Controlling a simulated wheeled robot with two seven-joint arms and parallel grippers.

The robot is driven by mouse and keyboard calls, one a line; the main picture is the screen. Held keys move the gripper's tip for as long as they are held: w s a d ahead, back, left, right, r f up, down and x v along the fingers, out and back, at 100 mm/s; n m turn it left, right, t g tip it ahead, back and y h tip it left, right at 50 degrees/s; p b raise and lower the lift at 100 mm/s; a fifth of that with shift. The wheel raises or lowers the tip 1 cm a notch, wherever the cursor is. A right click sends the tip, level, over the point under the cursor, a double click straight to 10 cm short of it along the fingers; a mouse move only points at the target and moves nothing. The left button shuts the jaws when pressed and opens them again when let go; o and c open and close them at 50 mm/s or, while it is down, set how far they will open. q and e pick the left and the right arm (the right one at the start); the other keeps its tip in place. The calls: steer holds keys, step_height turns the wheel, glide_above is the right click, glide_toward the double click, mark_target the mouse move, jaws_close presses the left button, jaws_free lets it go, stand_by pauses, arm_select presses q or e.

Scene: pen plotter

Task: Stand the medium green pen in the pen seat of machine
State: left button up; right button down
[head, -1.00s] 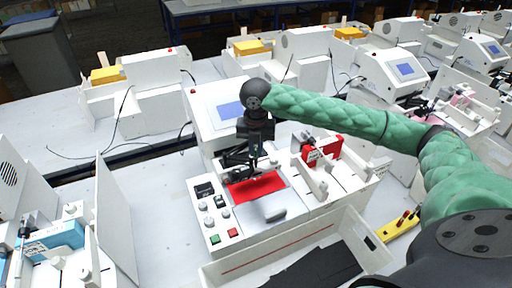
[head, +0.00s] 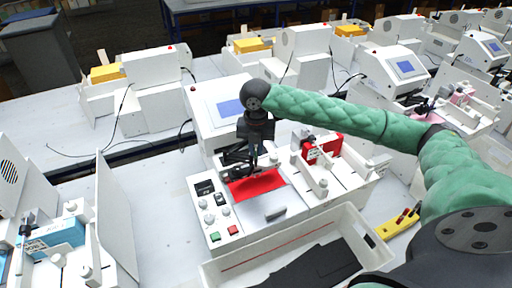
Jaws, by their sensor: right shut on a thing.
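The machine (head: 222,222) is a white plotter with a blue screen, knobs and buttons, and a red patch (head: 258,186) on its bed. My right gripper (head: 254,166) points down over the back of that patch, beside the dark pen carriage (head: 235,160). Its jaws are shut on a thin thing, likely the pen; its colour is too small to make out. The pen seat cannot be told apart from the dark parts around the fingertips. I cannot tell whether the pen touches it. My left gripper is not in view.
A yellow holder (head: 391,228) with small dark and red pieces lies right of the machine. A white bin (head: 352,232) with dark contents stands in front. A red-and-white box (head: 322,149) sits on the machine's right side. Other white machines stand around.

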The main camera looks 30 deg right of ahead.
mark_target(256, 158)
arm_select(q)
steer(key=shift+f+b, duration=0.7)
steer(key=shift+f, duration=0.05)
arm_select(e)
steer(key=shift+f, duration=2.95)
steer(key=c, duration=1.4)
jaws_free()
steer(key=shift+o, duration=0.2)
